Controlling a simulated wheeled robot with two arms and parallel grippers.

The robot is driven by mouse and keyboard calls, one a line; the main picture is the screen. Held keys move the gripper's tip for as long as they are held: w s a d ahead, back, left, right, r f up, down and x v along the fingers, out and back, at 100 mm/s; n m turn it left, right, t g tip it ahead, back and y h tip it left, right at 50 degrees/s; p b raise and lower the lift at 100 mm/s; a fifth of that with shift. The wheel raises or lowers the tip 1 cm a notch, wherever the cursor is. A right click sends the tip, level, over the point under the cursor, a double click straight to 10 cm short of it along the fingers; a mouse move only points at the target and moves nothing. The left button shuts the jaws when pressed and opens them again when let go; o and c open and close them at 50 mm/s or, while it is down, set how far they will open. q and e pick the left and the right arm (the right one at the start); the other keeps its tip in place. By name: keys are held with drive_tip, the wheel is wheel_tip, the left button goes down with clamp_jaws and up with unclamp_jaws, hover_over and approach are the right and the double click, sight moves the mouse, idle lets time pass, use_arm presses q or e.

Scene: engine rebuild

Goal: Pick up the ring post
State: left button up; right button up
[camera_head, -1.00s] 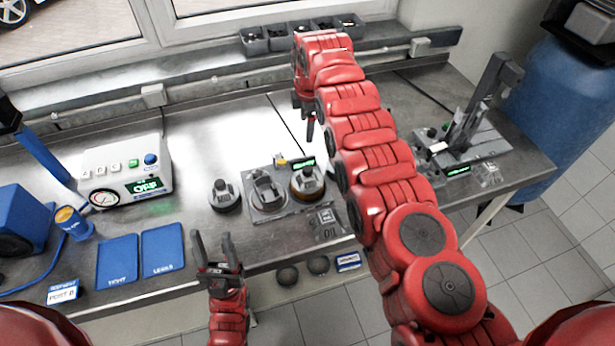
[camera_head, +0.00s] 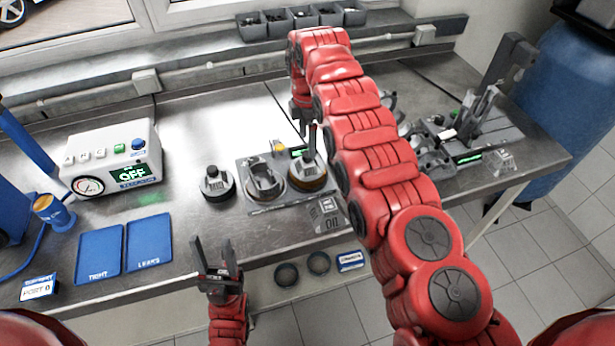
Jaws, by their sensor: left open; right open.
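A short dark puck-like part with a knob (camera_head: 214,184) stands just left of the plate. I cannot tell for sure which of these is the ring post. My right gripper (camera_head: 311,138) points down just above the brown-based part; one finger shows, and my own arm hides part of it. It holds nothing I can see. My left gripper (camera_head: 212,258) is open and empty in front of the bench edge, apart from the parts.
A white gauge box (camera_head: 112,160) and blue mats (camera_head: 99,255) (camera_head: 149,242) lie to the left. A grey fixture (camera_head: 470,140) stands at the right, partly behind my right arm. Small bins (camera_head: 302,20) line the back ledge. Bench between gauge box and parts is clear.

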sight(308, 157)
drive_tip(key=shift+f, duration=0.25)
drive_tip(key=shift+s+f+p, duration=0.15)
drive_tip(key=shift+f+p, duration=0.45)
drive_tip(key=shift+p, duration=0.15)
wheel_tip(308, 157, down, 3)
drive_tip(key=shift+s+r+p, duration=0.1)
drive_tip(key=shift+p, duration=0.8)
drive_tip(key=shift+f, duration=0.65)
clamp_jaws()
drive_tip(key=shift+s+f, duration=0.1)
drive_tip(key=shift+s, duration=0.1)
